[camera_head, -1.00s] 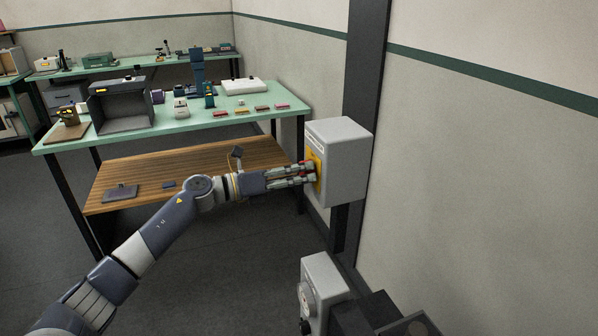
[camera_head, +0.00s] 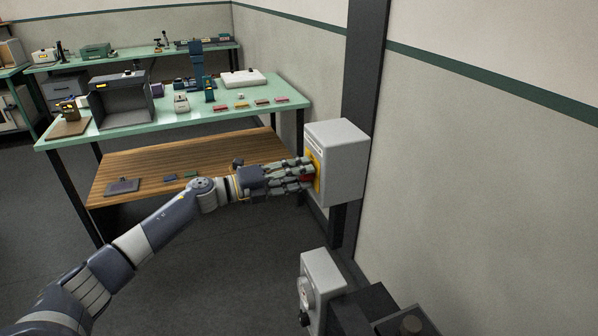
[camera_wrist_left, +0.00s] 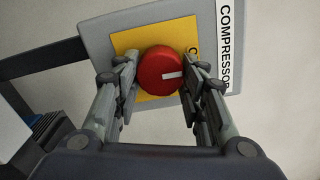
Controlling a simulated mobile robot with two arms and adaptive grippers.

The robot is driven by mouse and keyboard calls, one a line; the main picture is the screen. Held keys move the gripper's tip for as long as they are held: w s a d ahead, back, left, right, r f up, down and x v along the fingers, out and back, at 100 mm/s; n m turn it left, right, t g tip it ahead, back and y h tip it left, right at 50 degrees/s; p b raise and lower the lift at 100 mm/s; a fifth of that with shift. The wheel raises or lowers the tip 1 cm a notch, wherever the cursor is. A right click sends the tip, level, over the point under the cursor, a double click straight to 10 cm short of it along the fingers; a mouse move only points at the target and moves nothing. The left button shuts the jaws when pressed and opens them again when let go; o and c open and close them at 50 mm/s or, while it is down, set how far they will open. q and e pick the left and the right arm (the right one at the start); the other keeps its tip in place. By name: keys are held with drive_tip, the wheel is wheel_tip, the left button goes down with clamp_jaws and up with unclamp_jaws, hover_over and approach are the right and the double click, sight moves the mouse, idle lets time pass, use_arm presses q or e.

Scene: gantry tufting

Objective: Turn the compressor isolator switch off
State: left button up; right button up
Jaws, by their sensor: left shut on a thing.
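The compressor isolator switch is a red round knob (camera_wrist_left: 153,68) on a yellow plate (camera_wrist_left: 127,40), on the front of a grey box (camera_head: 343,160). The box carries a white label (camera_wrist_left: 225,48) reading "COMPRESSOR". In the left wrist view the knob's white mark points right, towards the label, close to a partly hidden letter on the plate. My left gripper (camera_head: 308,174) is shut on the knob, with fingers on both sides of it. In the head view the fingers hide most of the knob. My right gripper is not in view.
The box is mounted on a dark post (camera_head: 362,75) by the wall. A second grey box (camera_head: 323,282) with a round dial stands lower down. A green-topped bench (camera_head: 215,112) with several small devices and a wooden lower shelf (camera_head: 145,165) is behind my left arm.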

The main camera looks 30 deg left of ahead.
use_arm(q)
drive_tip(key=shift+a, duration=0.1)
idle(0.3)
drive_tip(key=o, duration=1.1)
drive_tip(key=v, duration=1.2)
